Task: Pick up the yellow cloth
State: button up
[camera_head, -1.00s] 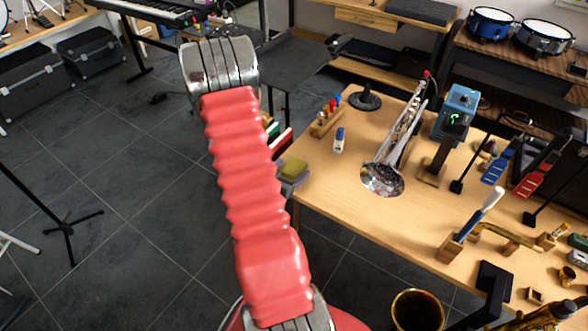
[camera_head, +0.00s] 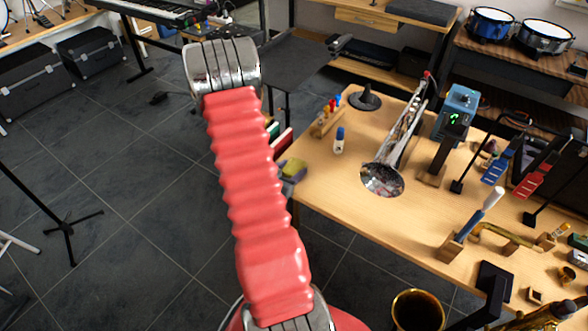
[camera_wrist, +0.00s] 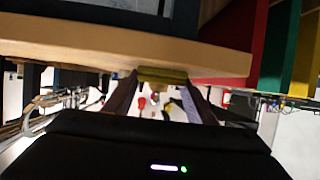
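The yellow cloth (camera_head: 293,168) shows just right of my red arm, by the left edge of the wooden table. In the wrist view the yellow cloth (camera_wrist: 163,75) is a small folded block against the wooden edge, between the fingertips of my gripper (camera_wrist: 162,85). The fingers stand apart, one at each end of the cloth. I cannot tell whether they press on it. In the head view my arm hides most of the gripper; grey and blue surfaces show just below the cloth.
Red and green upright panels (camera_wrist: 222,40) stand near the gripper in the wrist view. The floor at left is mostly clear.

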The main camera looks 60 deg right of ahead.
aim_at(291, 170)
jog(key=c, duration=0.4)
jog(key=shift+r, duration=0.1)
jog(key=shift+c, duration=0.2)
notch_tip(291, 170, up, 10)
dwell(0.6)
dwell(0.5)
